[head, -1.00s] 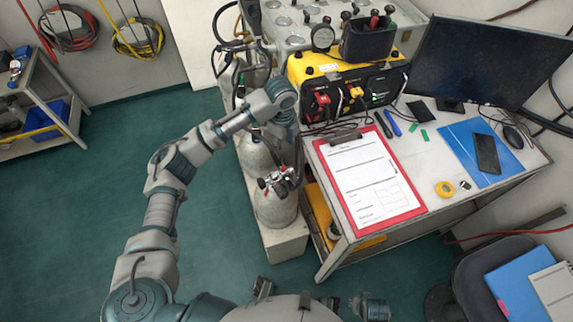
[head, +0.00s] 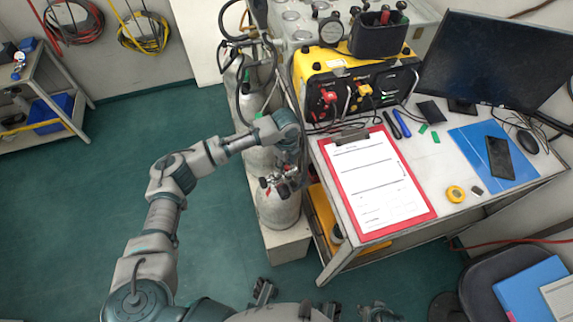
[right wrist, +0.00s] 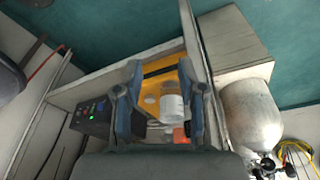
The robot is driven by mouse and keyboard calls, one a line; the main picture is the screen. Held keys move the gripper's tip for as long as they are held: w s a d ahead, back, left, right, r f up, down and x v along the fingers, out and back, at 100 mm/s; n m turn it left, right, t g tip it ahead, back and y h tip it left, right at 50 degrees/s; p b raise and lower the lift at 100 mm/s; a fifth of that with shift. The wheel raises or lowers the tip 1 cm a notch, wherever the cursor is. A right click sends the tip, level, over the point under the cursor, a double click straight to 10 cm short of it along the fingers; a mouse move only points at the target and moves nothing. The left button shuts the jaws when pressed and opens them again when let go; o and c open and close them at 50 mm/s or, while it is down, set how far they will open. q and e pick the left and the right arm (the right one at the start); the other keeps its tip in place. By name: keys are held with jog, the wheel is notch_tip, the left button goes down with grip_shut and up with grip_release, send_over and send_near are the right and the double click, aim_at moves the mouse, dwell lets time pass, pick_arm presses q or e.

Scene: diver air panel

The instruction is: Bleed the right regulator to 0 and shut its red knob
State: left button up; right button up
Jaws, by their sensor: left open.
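The nearest grey cylinder (head: 278,210) stands upright beside the desk in the head view. A small metal regulator with red knobs (head: 265,183) sits at its top; I cannot read a gauge or tell the knob's setting. My left gripper (head: 288,172) points down just above and behind the regulator; its fingers are open but small and dark, and I cannot tell whether they touch it. In the right wrist view, my right gripper (right wrist: 163,92) is open and empty. That view also shows the cylinder (right wrist: 250,115) at right, with valve parts at the lower edge.
A white desk (head: 350,255) with a red clipboard (head: 368,185), a monitor (head: 490,65) and a yellow air panel (head: 355,80) stands right of the cylinders. More cylinders (head: 247,100) and hoses crowd behind. The green floor (head: 90,210) at left is clear.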

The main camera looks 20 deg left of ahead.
pick_arm(q)
jog(key=shift+d+f, duration=0.35)
jog(key=shift+f, duration=0.3)
pick_arm(e)
jog(key=shift+w+d+r, duration=0.15)
jog(key=shift+w+d, duration=0.1)
jog(key=shift+w, duration=0.1)
pick_arm(q)
jog(key=shift+a, duration=0.3)
grip_shut()
pick_arm(e)
jog(key=shift+a, duration=0.25)
pick_arm(q)
jog(key=shift+d, duration=0.1)
pick_arm(e)
jog(key=shift+r, duration=0.1)
